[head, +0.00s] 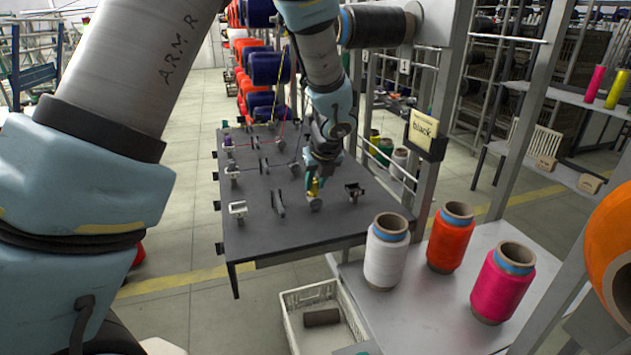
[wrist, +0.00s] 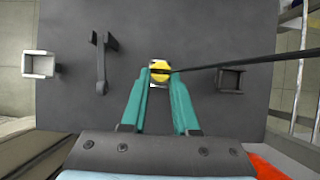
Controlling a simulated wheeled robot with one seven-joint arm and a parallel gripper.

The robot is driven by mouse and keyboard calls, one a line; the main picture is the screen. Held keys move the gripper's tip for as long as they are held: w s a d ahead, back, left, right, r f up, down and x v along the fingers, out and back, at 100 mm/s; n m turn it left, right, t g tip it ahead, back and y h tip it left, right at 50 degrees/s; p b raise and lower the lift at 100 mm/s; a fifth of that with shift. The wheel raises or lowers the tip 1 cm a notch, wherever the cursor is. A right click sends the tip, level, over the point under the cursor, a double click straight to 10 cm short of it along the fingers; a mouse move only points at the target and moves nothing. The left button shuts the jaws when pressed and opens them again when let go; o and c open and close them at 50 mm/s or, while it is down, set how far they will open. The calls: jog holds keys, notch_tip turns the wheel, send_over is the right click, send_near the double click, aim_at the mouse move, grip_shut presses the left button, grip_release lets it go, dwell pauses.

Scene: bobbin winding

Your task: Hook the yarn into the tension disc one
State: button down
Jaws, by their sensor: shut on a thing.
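My gripper (head: 314,190) is low over the dark table panel (head: 250,240). In the wrist view its two teal fingers (wrist: 160,75) are closed around a small round yellow piece (wrist: 161,68). The black yarn (wrist: 240,63) runs taut from that piece to the right edge. A small pale disc-like fitting (head: 316,204) shows just below the fingertips in the head view. I cannot tell which fitting is tension disc one, or whether the yarn touches one; the fingers hide part of the spot.
A dark bracket (head: 354,190) stands right of my gripper, a dark upright guide (head: 278,203) and white square bracket (head: 237,209) left. White (head: 386,255), orange (head: 450,240) and pink (head: 502,285) cones stand on the front shelf. A post carries the "black" label (head: 424,128).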

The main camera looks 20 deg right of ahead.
jog(key=shift+f, duration=0.4)
jog(key=shift+a+r, duration=0.1)
jog(key=shift+w+a+r+b, duration=0.15)
jog(key=shift+a+b, duration=0.1)
jog(key=shift+a, duration=0.95)
jog(key=shift+w+a+b, duration=0.15)
jog(key=shift+a+b, duration=0.1)
jog(key=shift+a, duration=0.95)
jog(key=shift+r, duration=0.1)
jog(key=r+p, duration=0.2)
jog(key=a+r+p, duration=0.1)
jog(key=r+p, duration=0.1)
jog(key=shift+r, duration=0.25)
